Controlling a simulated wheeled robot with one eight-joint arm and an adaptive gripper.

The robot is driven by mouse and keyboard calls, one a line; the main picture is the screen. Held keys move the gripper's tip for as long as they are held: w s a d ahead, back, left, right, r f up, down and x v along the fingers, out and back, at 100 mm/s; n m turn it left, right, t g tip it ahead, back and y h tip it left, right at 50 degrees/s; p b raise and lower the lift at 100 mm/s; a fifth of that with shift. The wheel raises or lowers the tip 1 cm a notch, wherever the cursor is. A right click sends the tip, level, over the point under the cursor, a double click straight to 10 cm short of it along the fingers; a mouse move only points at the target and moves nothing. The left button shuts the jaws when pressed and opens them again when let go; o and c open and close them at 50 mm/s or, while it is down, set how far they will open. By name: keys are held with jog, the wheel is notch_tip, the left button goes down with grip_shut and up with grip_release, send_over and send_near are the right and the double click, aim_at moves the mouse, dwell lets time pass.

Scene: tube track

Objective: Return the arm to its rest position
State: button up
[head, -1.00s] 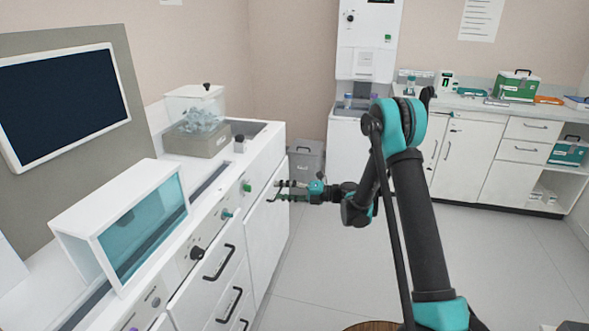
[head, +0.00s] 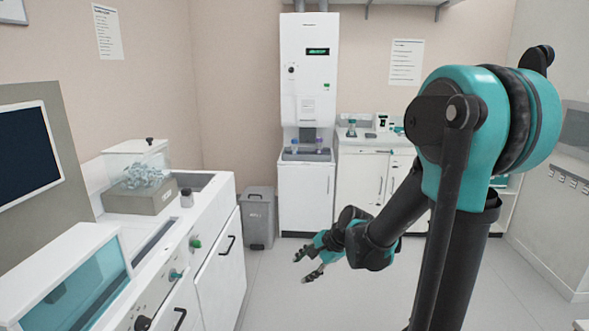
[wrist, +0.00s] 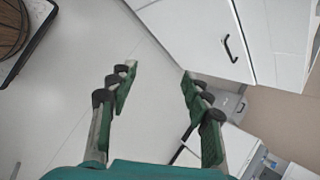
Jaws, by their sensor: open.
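My gripper (head: 305,268) is open and empty in the head view, low over the open floor, to the right of the white counter and in front of the grey bin. My arm, black and teal, is folded on the right side of the head view, its large joint high in the picture. In the wrist view my gripper (wrist: 157,95) shows both fingers spread wide with nothing between them but pale floor.
The white counter (head: 218,275) with drawers runs along the left. A grey bin (head: 258,218) and a tall white dispenser (head: 308,70) stand at the back. The grey floor (head: 275,300) between is clear. A round wooden thing (wrist: 10,28) shows in the wrist view's corner.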

jog(key=s+d+f+n+h, duration=0.3)
jog(key=s+d+n+h, duration=0.3)
jog(key=s+d+n, duration=0.5)
jog(key=s+d, duration=0.3)
jog(key=d, duration=0.2)
jog(key=shift+f+n+t, duration=0.2)
jog(key=shift+n+t, duration=0.2)
jog(key=shift+c, duration=0.5)
